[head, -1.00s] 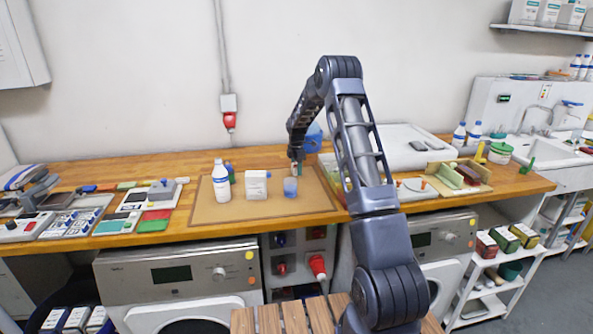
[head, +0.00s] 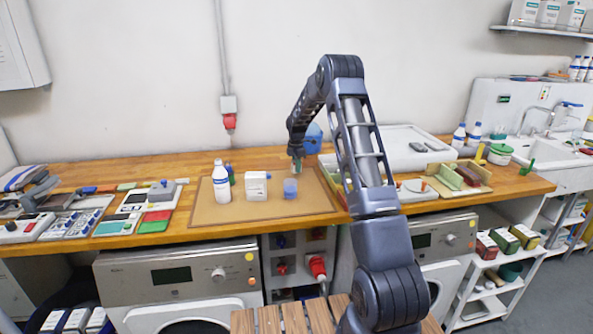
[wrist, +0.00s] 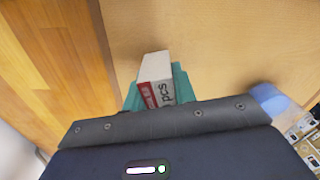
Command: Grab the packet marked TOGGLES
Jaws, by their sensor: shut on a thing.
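A small white packet (wrist: 155,68) with a red band and the printed letters "pcs" is between the teal fingers of my gripper (wrist: 157,90) in the wrist view. The fingers are shut on its two sides. The word TOGGLES cannot be read on the face that shows. In the head view my gripper (head: 296,164) is over the back right part of the brown mat (head: 270,207), behind the blue cup (head: 290,188). The packet is too small to make out there.
A large white tray (head: 392,136) lies to the right, partly behind my arm. The mat's front strip is clear.

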